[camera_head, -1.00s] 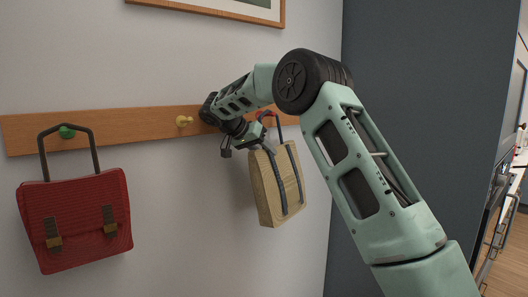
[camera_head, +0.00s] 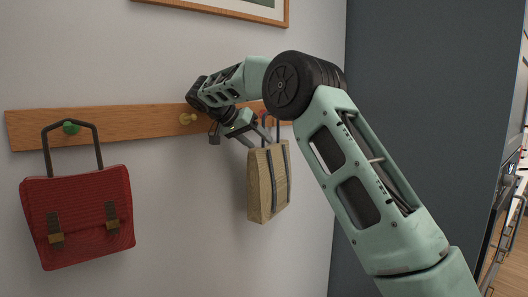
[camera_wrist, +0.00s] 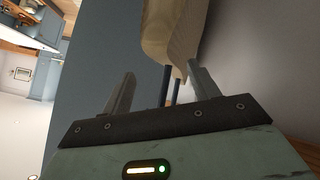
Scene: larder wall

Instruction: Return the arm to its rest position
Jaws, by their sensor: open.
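My gripper (camera_head: 249,141) is in front of the rail, just left of the tan bag's handles. In the wrist view my gripper (camera_wrist: 161,82) is open, with its two grey fingers apart and nothing clamped. The tan bag (camera_head: 267,185) with dark straps hangs at the rail's right end, by a red peg mostly hidden behind my arm. In the wrist view the tan bag (camera_wrist: 172,30) is close, and its dark handles show between the fingertips; I cannot tell whether they touch.
A wooden rail (camera_head: 120,125) runs along the wall with a green peg (camera_head: 70,128) and a bare yellow peg (camera_head: 187,119). A red satchel (camera_head: 78,215) hangs from the green peg. A framed picture (camera_head: 225,8) is above. A dark wall (camera_head: 430,110) stands at right.

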